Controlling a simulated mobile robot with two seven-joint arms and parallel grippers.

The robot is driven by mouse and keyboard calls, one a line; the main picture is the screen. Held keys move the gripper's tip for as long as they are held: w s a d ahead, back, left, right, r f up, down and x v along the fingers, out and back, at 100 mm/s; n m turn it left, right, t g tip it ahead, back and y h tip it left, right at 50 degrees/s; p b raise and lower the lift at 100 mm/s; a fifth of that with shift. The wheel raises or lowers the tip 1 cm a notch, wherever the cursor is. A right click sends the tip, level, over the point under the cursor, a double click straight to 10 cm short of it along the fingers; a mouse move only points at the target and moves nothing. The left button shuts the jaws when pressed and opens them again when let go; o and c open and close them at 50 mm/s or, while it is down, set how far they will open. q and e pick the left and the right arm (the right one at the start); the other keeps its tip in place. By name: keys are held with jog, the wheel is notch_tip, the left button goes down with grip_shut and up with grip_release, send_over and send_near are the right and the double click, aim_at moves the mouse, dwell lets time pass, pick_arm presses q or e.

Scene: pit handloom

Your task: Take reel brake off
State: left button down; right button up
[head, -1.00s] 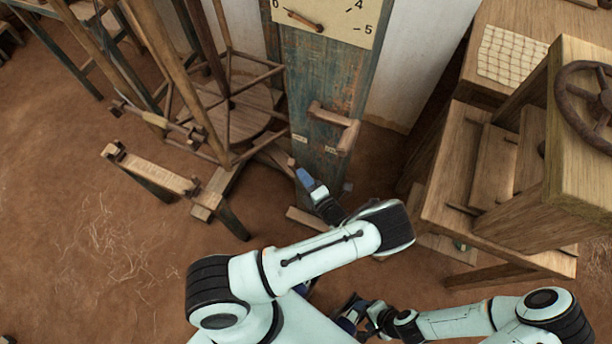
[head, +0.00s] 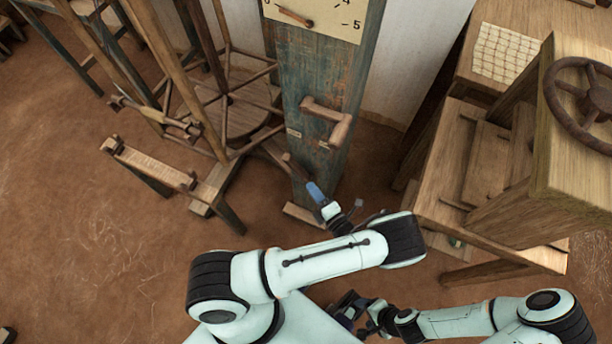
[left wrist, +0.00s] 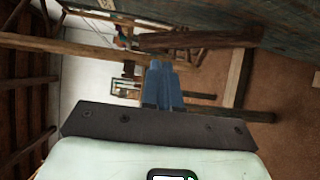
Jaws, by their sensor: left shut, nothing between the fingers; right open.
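A blue-green wooden post (head: 312,80) stands in the middle of the head view, with a wooden crank-like handle (head: 322,112) on its front. Below it, a short wooden lever (head: 294,164) sticks out near my left gripper. Which of these is the reel brake is not clear. The wooden reel (head: 240,118) stands left of the post. My left gripper (head: 315,190) is shut and empty, low in front of the post. Its blue fingers (left wrist: 162,84) show in the left wrist view, close to a dark wooden rod (left wrist: 235,113); contact cannot be told. My right gripper (head: 347,308) is open, low in front of my body.
A dial plate (head: 325,18) tops the post. A wooden stand (head: 460,185) and a box with a dark handwheel (head: 565,95) fill the right. The earth floor (head: 90,250) at lower left is mostly clear.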

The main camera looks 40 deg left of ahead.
pick_arm(q)
jog(key=shift+v, duration=2.6)
jog(key=shift+r, duration=0.15)
